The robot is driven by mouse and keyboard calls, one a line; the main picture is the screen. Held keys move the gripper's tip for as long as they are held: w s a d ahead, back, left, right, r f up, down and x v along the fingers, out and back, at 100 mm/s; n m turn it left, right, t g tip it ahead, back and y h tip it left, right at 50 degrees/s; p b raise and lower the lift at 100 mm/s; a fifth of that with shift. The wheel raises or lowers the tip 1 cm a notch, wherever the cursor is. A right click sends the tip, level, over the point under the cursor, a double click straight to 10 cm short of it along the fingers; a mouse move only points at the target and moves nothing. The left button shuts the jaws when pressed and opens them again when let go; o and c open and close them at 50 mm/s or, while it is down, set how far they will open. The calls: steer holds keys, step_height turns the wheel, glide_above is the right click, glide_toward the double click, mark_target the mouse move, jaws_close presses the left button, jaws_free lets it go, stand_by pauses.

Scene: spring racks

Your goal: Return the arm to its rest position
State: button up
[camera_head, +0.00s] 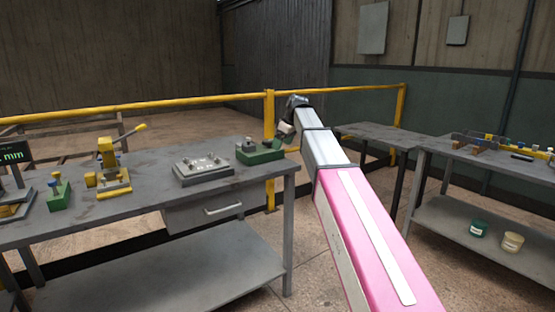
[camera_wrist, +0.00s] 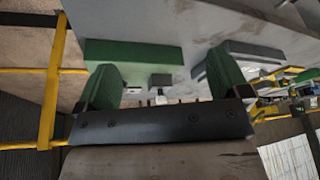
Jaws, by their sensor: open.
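My arm reaches forward in the head view, and my gripper (camera_head: 284,131) is at its far end, just above and beside the green fixture (camera_head: 264,156) on the right end of the left workbench. The gripper is small and partly hidden by my arm there. In the wrist view my gripper (camera_wrist: 163,76) has two green fingers spread wide apart with nothing between them. The green block of the fixture (camera_wrist: 135,52) shows beyond the fingers, with small grey parts near it. I cannot tell whether the gripper touches the fixture.
The left workbench (camera_head: 130,217) also holds a grey plate with small parts (camera_head: 203,170) and a yellow lever press (camera_head: 113,170). A yellow rail (camera_head: 190,102) runs behind it.

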steer(key=s+d+f+m+h, duration=0.1)
steer(key=s+d+f+m, duration=0.4)
steer(key=f, duration=0.6)
steer(key=s+d+f+m+g+h, duration=0.1)
steer(key=s+d+f, duration=0.2)
steer(key=s+f, duration=0.6)
steer(key=s+d+f+m+h, duration=0.1)
steer(key=s+d+f+m, duration=0.3)
steer(key=f, duration=0.8)
steer(key=s+d+f+m, duration=0.1)
steer(key=s+d+f, duration=0.1)
steer(key=s+f, duration=0.2)
steer(key=s+d+f+m, duration=0.1)
steer(key=s+d+f, duration=0.1)
steer(key=s+f, duration=0.3)
steer(key=s, duration=0.3)
steer(key=shift+s+d+g+h, duration=0.4)
